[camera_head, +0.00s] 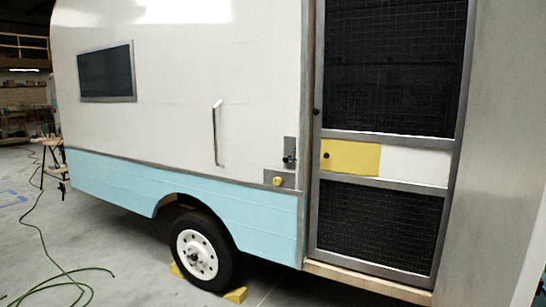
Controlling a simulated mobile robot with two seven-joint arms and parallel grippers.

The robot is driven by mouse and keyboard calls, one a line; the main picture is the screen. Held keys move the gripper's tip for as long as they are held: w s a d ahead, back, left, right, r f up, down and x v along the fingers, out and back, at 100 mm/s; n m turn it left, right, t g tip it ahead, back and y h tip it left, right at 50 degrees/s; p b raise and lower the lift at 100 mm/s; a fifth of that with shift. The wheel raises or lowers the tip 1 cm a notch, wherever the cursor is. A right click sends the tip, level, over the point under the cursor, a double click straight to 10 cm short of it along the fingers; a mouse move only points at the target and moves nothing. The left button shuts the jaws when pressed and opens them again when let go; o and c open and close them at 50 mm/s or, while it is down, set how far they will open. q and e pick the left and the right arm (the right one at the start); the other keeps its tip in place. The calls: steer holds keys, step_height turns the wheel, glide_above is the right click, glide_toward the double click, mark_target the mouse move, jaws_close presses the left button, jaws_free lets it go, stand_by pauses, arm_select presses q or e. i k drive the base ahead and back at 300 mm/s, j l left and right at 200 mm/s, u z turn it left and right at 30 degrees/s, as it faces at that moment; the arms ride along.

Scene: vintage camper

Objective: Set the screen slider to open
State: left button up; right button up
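The screen door (393,60) of the camper stands at the right in the head view, with dark mesh panels above and below a middle band. The screen slider (356,158) is a yellow panel with a small dark knob (327,155) near its left edge. It fills the left part of the band. The right part of the band is a white section (414,165). Neither of my grippers shows in this view.
The camper wall (180,120) has a grab handle (216,132) and two small fittings left of the door. A wheel (200,252) stands between yellow chocks. A pale panel (500,150) rises at the right. A green hose (60,270) lies on open floor at left.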

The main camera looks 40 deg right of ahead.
mark_target(363, 159)
steer(key=i+j, duration=0.15)
steer(key=i, duration=0.35)
steer(key=i+j+u, duration=0.15)
steer(key=i, duration=0.4)
steer(key=i+l+z, duration=0.1)
steer(key=i+z, duration=0.35)
steer(key=i+j+z, duration=0.1)
steer(key=i+z, duration=0.5)
steer(key=z, duration=0.2)
steer(key=i+z, duration=0.2)
steer(key=z, duration=0.2)
steer(key=i+z, duration=0.15)
steer(key=z, duration=0.2)
steer(key=i+z, duration=0.15)
steer(key=z, duration=0.25)
steer(key=i+j+z, duration=0.1)
steer(key=z, duration=0.3)
steer(key=i+j+z, duration=0.15)
steer(key=z, duration=0.2)
steer(key=i, duration=0.05)
